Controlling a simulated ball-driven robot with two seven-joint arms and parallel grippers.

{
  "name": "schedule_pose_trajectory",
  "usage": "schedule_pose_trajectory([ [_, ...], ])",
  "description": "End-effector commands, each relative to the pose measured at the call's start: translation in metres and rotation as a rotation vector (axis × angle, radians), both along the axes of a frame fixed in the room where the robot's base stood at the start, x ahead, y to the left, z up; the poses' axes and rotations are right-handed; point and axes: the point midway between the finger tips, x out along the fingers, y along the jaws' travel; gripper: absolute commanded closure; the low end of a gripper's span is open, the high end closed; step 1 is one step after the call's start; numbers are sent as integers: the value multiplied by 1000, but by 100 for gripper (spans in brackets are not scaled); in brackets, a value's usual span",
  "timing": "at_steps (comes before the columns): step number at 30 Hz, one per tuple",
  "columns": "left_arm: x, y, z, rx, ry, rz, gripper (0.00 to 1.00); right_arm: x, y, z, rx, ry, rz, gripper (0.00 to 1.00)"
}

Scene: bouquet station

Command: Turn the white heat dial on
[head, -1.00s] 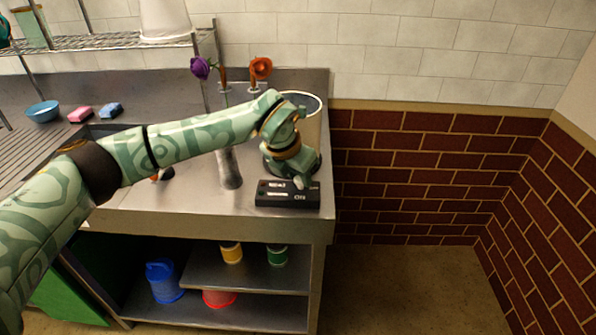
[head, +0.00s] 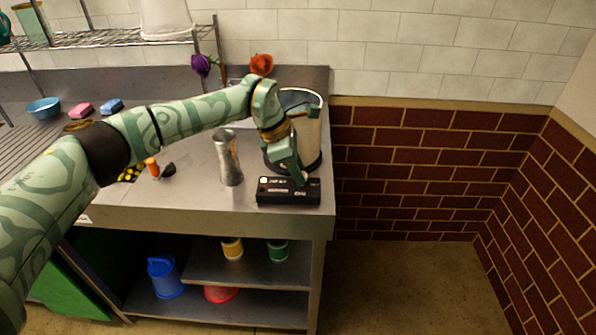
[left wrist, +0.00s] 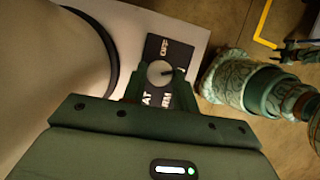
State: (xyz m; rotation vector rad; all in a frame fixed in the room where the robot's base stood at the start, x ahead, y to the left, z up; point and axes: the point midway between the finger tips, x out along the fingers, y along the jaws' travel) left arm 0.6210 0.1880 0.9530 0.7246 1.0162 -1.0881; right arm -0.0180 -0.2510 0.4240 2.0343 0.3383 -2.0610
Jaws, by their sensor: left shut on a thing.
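The white heat dial (left wrist: 160,73) shows in the left wrist view as a small round knob with a dark pointer line, on a black control box (head: 289,198) with white lettering. The box lies at the front right corner of the steel counter. My left gripper (head: 301,178) reaches down onto the right part of the box. In the left wrist view its two fingers (left wrist: 159,80) stand on either side of the dial, shut on it. The gripper hides the dial in the head view.
A large metal pot (head: 312,125) stands close behind my gripper. A steel cup (head: 229,160) stands to the left, with purple (head: 201,65) and orange (head: 262,64) flowers behind. The counter (head: 190,198) ends just right of the box.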

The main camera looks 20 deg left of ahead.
Motion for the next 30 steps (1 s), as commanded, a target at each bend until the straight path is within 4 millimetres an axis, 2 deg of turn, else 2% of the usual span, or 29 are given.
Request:
schedule_pose_trajectory([
  [12, 2, 1, -1, 3, -2, -172, 94, -5, -1, -12, -2, 11, 0, 64],
  [28, 2, 1, 1, 3, -3, -192, 94, -5, -2, -12, -3, 12, 0, 64],
  [29, 2, 1, 1, 3, -3, -192, 63, -5, -2, -12, -3, 12, 0, 64],
  [30, 2, 1, 1, 3, -3, -192, 52, -5, -2, -12, -3, 12, 0, 64],
])
